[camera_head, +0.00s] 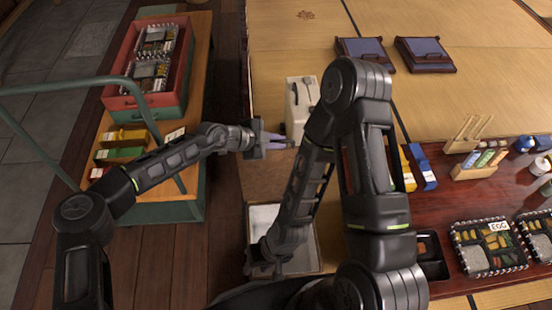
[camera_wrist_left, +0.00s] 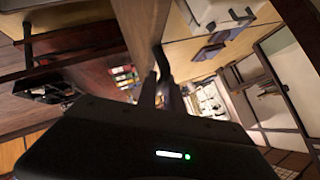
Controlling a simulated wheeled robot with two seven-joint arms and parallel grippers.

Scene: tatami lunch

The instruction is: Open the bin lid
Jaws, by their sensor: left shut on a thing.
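The bin (camera_head: 316,240) is a box with a pale inside, low in the middle of the head view. Its brown lid (camera_head: 262,178) stands raised at the far side, and part of the bin's pale inside shows. My left gripper (camera_head: 284,142) is at the lid's upper edge, shut on the lid. In the left wrist view the fingers (camera_wrist_left: 161,88) meet at a brown panel (camera_wrist_left: 140,22) that seems to be the lid. My right gripper (camera_head: 262,258) is low over the bin's near left side; its fingers are too dark to read. My right arm hides part of the bin.
A white container (camera_head: 296,98) stands just beyond the lid. A cart (camera_head: 188,205) with a red and green crate (camera_head: 118,100) is on the left. A red-brown table (camera_head: 450,215) with boxed lunches (camera_head: 488,246) is on the right. Tatami (camera_head: 290,45) lies behind.

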